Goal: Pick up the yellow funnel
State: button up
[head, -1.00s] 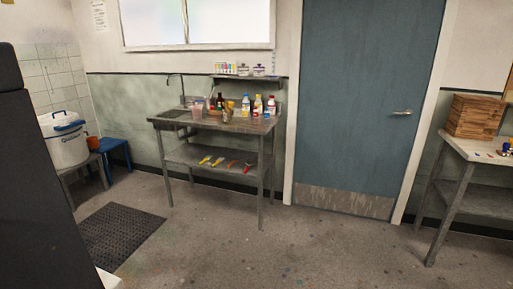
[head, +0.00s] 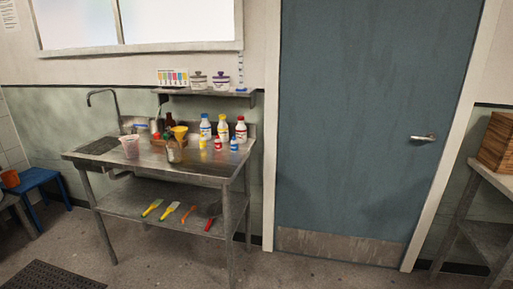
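The yellow funnel (head: 179,130) is on the steel sink table (head: 205,168), in the head view left of the middle. It sits among bottles and cups near the back, just behind a brownish jar (head: 174,153). Its wide top shows; its lower part is partly hidden, and I cannot tell what it rests on. My gripper is not in view.
A clear pinkish cup (head: 130,147) stands near the sink. Bottles with blue and red caps (head: 223,128) stand right of the funnel. Brushes (head: 170,210) lie on the lower shelf. A blue stool (head: 38,181) is at left. Floor before the blue door (head: 350,120) looks clear.

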aim_at(180, 136)
jog(key=i+u, duration=0.2)
jog(key=i, duration=0.25)
jog(key=i+l+u, duration=0.2)
jog(key=i, duration=0.2)
jog(key=i+u, duration=0.25)
jog(key=i, duration=0.2)
jog(key=i+l+u, duration=0.2)
jog(key=i, duration=0.2)
jog(key=i+l+u, duration=0.35)
jog(key=i+j, duration=0.1)
